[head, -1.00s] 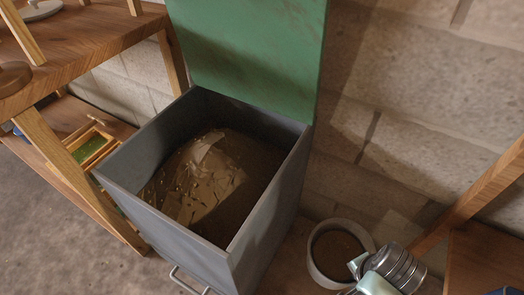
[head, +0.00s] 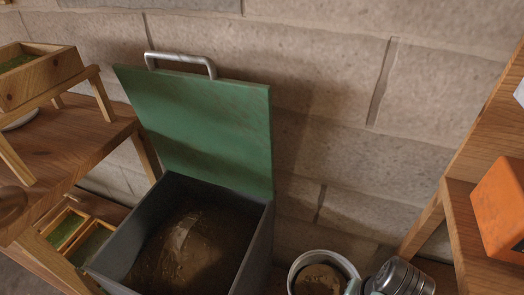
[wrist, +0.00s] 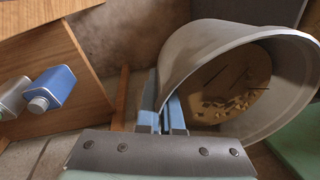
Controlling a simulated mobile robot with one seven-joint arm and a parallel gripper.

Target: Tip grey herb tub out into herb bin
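The herb bin (head: 255,245) is a dark grey box with its green lid (head: 200,130) standing open against the wall. Brown matter with a paler patch lies inside it. The grey herb tub (head: 350,265) is right of the bin at the lower edge of the head view, mouth up, with brown contents showing. In the wrist view the tub (wrist: 190,60) fills the right side, with brown matter and loose bits inside. My gripper (wrist: 163,112) has its blue fingers closed on the tub's rim. The tub's underside is hidden.
A wooden shelf (head: 75,165) with wooden trays stands left of the bin. At right, a wooden rack (head: 460,215) holds an orange object (head: 500,210). A blue bottle (wrist: 52,88) shows in the wrist view. The block wall (head: 330,60) closes off the back.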

